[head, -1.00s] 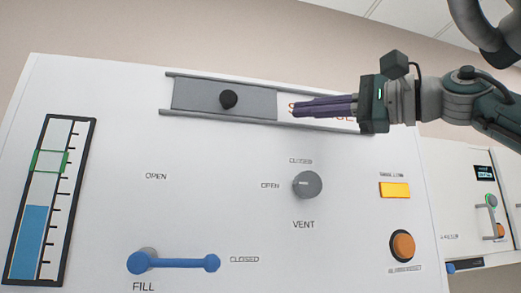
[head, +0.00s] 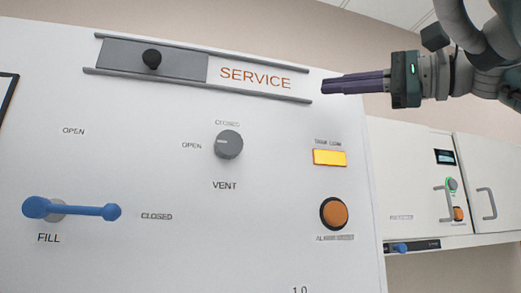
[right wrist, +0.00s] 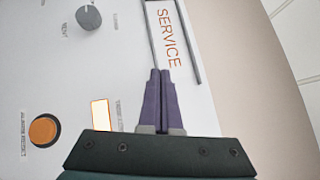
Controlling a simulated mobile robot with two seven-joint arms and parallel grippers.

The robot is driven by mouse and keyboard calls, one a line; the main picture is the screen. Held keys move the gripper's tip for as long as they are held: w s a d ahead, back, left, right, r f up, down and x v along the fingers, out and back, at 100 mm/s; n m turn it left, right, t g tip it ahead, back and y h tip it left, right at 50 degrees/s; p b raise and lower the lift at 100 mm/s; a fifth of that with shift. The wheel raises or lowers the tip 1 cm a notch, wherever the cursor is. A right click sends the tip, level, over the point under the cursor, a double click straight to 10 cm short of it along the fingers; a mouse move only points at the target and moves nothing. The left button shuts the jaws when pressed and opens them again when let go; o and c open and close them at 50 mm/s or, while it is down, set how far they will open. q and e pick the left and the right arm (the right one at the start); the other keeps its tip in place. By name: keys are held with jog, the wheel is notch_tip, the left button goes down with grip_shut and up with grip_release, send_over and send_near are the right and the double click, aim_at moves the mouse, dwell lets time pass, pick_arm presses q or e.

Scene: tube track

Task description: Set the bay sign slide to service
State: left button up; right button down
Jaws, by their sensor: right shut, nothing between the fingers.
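The bay sign slide is a grey plate (head: 180,62) with a black knob (head: 152,59), held between two grey rails (head: 200,84) at the top of the white panel. The plate sits at the left end of the rails. The word SERVICE (head: 255,78) shows uncovered in red-orange to its right, and also in the right wrist view (right wrist: 168,35). My right gripper (head: 323,86) is shut and empty, just right of the rails' right end and well away from the knob. In the right wrist view its purple fingers (right wrist: 160,75) are together. My left gripper is out of view.
Below on the white panel (head: 280,240) are a grey VENT knob (head: 228,145), a blue FILL lever (head: 75,209), a lit yellow lamp (head: 330,158) and an orange button (head: 334,213). White cabinets (head: 480,180) with handles stand at the right.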

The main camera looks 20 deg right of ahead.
pick_arm(q)
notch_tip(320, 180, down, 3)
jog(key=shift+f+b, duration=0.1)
jog(key=shift+b, duration=1)
pick_arm(e)
jog(key=v, duration=0.5)
jog(key=shift+r, duration=0.1)
